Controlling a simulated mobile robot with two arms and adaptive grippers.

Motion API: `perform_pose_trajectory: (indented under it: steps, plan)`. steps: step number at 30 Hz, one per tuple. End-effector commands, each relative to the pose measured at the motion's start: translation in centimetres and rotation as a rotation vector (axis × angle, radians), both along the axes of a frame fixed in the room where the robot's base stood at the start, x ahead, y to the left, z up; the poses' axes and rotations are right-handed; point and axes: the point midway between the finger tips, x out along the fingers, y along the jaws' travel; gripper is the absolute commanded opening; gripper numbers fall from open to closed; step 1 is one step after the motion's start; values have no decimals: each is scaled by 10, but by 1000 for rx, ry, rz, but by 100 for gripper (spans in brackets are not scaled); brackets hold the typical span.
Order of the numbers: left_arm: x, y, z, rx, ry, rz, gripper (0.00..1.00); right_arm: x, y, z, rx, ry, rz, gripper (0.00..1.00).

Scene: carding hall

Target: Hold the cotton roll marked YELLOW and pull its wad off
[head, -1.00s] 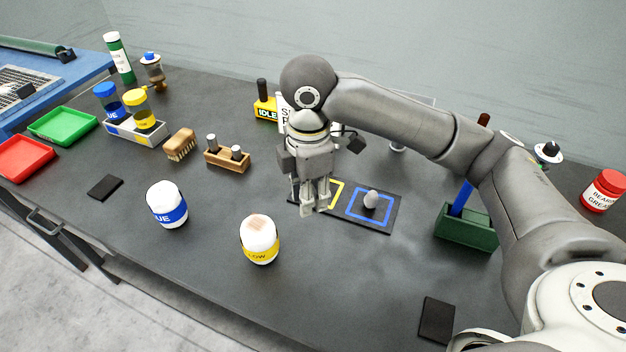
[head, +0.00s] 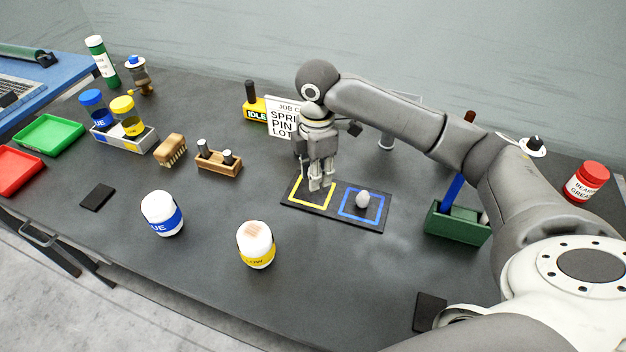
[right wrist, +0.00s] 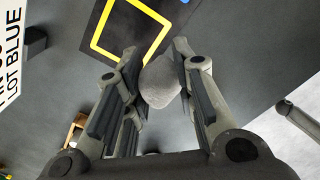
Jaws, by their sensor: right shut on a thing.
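The cotton roll marked YELLOW (head: 256,246) stands upright at the front middle of the bench in the head view, with a tan patch on its top. My right gripper (head: 318,187) is over the yellow-outlined square of a dark mat (head: 325,221), behind and right of that roll. In the right wrist view it is shut on a pale grey wad (right wrist: 160,82) between its fingers. Another pale wad (head: 362,199) sits in the mat's blue-outlined square. My left gripper is not in view.
The roll marked BLUE (head: 163,214) stands left of the YELLOW one. A green holder (head: 456,223) stands right of the mat.

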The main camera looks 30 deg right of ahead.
Motion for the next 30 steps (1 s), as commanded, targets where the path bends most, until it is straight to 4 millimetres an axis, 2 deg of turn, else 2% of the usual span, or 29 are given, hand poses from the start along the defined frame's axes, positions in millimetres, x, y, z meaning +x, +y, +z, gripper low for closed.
perform_pose_trajectory:
  steps: [3,9,17,24,30]
  plan:
    - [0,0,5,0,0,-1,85,16,-6,-23,-1,5,-3,0]
    - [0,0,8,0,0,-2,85,36,-12,-47,0,2,-2,0]
    - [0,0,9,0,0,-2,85,44,-15,-58,0,1,-1,0]
    - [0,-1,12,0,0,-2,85,45,-16,-89,-1,1,0,0]
    - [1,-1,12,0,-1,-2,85,45,-16,-90,-1,0,0,0]
